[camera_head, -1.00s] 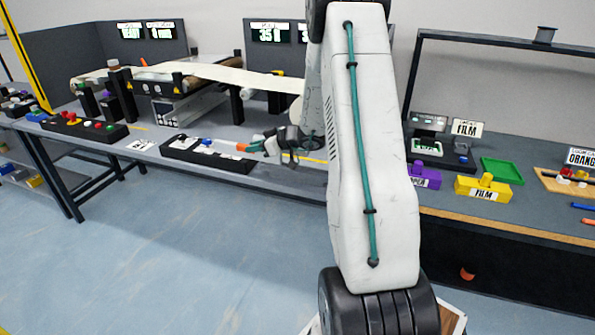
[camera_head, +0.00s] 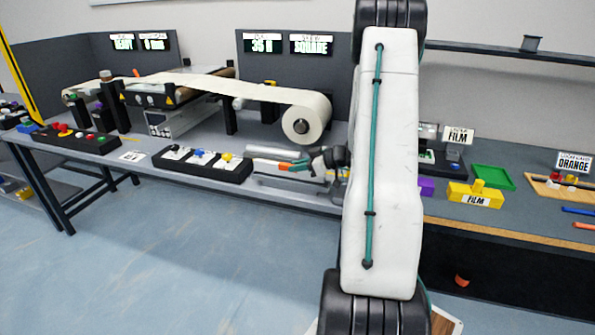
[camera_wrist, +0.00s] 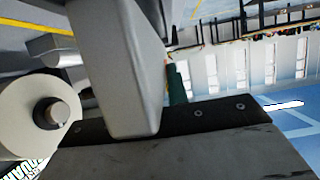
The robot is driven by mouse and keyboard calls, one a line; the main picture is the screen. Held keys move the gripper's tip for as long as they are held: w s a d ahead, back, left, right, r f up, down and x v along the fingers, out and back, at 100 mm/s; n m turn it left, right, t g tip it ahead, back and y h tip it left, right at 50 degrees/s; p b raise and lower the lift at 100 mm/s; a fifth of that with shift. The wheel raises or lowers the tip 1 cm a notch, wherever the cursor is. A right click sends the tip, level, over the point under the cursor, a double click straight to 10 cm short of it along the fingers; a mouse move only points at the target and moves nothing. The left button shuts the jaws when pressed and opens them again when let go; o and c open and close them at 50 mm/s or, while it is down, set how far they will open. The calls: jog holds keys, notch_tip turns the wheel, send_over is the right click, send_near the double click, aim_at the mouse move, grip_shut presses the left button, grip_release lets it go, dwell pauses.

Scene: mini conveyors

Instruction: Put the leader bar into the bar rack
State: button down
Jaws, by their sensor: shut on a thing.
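My gripper (camera_head: 310,165) is low over the bench, just below the white film roll (camera_head: 305,122) and right of the switch box. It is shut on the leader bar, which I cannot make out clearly. In the wrist view a large grey block hides the grip, with the film roll (camera_wrist: 22,115) at the left. I cannot identify the bar rack with certainty.
To the right are a yellow FILM block (camera_head: 475,198) and a green tray (camera_head: 494,176).

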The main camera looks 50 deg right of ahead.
jog(key=shift+f, duration=0.8)
jog(key=shift+f, duration=0.1)
jog(key=c, duration=1.4)
grip_release()
jog(key=shift+o, duration=0.2)
